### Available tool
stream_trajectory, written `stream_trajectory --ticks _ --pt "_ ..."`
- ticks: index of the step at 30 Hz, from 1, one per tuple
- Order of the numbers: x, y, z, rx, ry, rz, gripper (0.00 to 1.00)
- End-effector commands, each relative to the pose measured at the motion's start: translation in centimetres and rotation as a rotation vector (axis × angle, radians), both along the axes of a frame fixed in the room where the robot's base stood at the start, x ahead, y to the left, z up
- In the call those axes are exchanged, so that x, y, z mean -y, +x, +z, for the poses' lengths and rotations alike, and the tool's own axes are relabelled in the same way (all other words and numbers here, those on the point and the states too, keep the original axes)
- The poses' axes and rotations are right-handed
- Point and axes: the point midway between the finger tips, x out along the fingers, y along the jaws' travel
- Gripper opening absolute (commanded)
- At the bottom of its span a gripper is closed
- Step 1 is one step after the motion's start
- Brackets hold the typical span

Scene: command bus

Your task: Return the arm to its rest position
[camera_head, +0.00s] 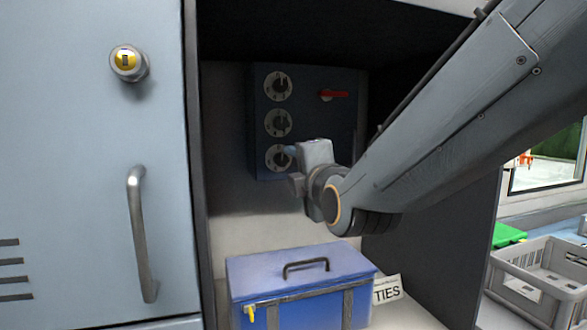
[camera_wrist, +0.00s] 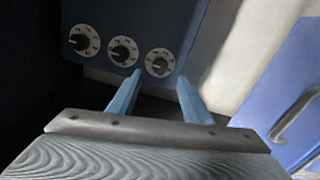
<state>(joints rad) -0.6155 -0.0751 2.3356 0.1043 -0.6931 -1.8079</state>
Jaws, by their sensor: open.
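My arm (camera_head: 440,115) reaches from the upper right into an open dark compartment. My gripper (camera_head: 288,152) is at the lower left of a blue panel with several round dials and a red lever. In the wrist view my gripper (camera_wrist: 158,88) shows two blue fingers spread apart with nothing between them. The fingertips are close to the nearest dial (camera_wrist: 160,62); I cannot tell whether they touch it. The blue panel (camera_head: 312,95) is partly hidden behind my wrist.
Below my wrist stands a blue toolbox (camera_head: 300,268) with a sign reading TIES (camera_head: 387,291) beside it. A closed grey door (camera_head: 75,180) with a handle is at left. The compartment's dark side wall (camera_head: 440,245) and a grey crate (camera_head: 545,280) are at right.

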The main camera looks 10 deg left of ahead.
Motion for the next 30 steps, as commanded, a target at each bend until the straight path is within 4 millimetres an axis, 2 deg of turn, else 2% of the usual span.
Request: stream_trajectory --ticks 8,11,13,17,18,22,26,30 --pt "0.1 0.0 -0.1 -0.004 0.0 0.0 0.45" --pt "0.9 0.4 -1.3 -0.055 0.018 -0.015 0.45" --pt "2.4 1.1 -3.2 -0.141 0.052 -0.043 0.45" --pt "7.3 2.1 -9.2 -0.407 0.173 -0.155 0.45" --pt "9.1 2.2 -11.2 -0.498 0.222 -0.203 0.45" --pt "14.9 1.4 -17.4 -0.773 0.393 -0.391 0.45" --pt "20.7 -1.0 -23.0 -1.014 0.586 -0.629 0.45" --pt "26.9 -5.5 -28.4 -1.234 0.824 -0.955 0.45"
